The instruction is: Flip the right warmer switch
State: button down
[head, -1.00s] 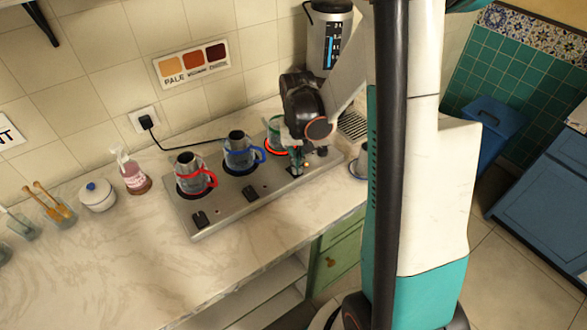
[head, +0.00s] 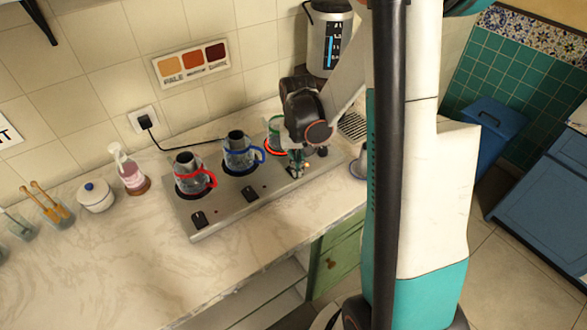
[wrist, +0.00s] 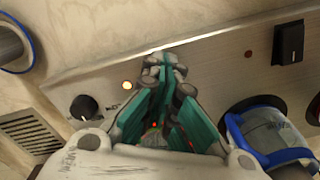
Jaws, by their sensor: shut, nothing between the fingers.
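The grey warmer plate (head: 226,208) stands on the counter with three jugs in a row. The right jug (head: 273,131) has a green band, and an orange-red ring glows at its base. My gripper (head: 296,172) is shut and empty at the right end of the plate's front strip. It also shows in the wrist view (wrist: 165,60), fingers together against or just above the metal. The right warmer switch is hidden behind the fingers. The middle switch (wrist: 288,42) and left switch (head: 200,218) are black rockers.
A blue-handled jug (head: 239,152) and a red-handled jug (head: 190,174) stand left of my gripper. A black knob (wrist: 84,107) sits near the plate's right end. A dispenser (head: 329,38) stands behind. The counter's front left (head: 130,255) is clear.

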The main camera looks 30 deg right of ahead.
jog(key=shift+r, duration=0.15)
jog(key=shift+r+p, duration=2.35)
jog(key=shift+r, duration=1)
